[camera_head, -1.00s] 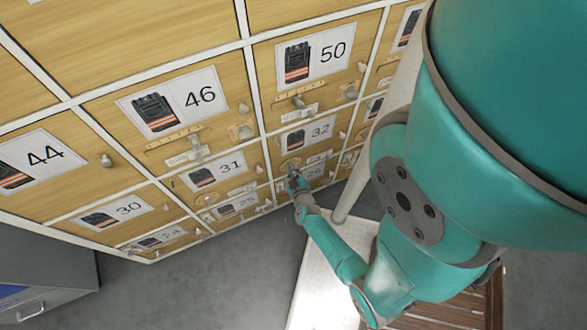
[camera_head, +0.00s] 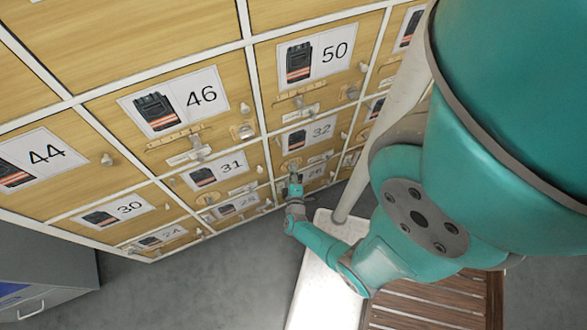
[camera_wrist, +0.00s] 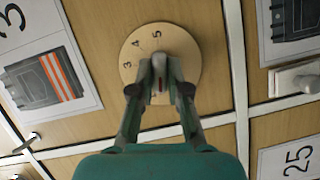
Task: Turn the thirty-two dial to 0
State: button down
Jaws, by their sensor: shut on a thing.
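The thirty-two dial is a round pale wooden disc (camera_wrist: 184,58) with black digits around its rim; 3, 4 and 5 can be read at its upper left in the wrist view. My gripper (camera_wrist: 160,80) is closed on the small knob at the disc's middle, where a red mark shows between the fingertips. The fingers hide most of the knob and the lower part of the disc. In the head view my gripper (camera_head: 294,184) is at the door below the 32 label (camera_head: 308,135), and the dial is small and partly hidden there.
Neighbouring doors carry labels such as 31 (camera_head: 215,173), 46 (camera_head: 175,100) and 50 (camera_head: 314,54), with knobs and latches sticking out. A grey cabinet (camera_head: 45,285) stands at lower left. A pale post (camera_head: 372,150) and a slatted wooden surface (camera_head: 425,305) are near my arm.

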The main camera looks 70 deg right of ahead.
jog(key=shift+w+d+n+t+h, duration=0.15)
jog(key=shift+n+h, duration=0.1)
jog(key=shift+n, duration=0.45)
jog(key=shift+w+a+n+t+h, duration=0.1)
jog(key=shift+n+t+h, duration=0.15)
jog(key=shift+n, duration=0.45)
jog(key=shift+w+d+n+t+h, duration=0.1)
jog(key=shift+n+h, duration=0.2)
jog(key=shift+n, duration=0.4)
jog(key=c, duration=1.1)
grip_release()
jog(key=shift+c, duration=0.2)
jog(key=shift+s+f, duration=0.1)
jog(key=shift+s+a, duration=0.1)
jog(key=shift+a, duration=0.1)
jog(key=r+v, duration=0.1)
jog(key=v, duration=1)
jog(key=shift+a+f, duration=0.35)
jog(key=shift+f, duration=0.2)
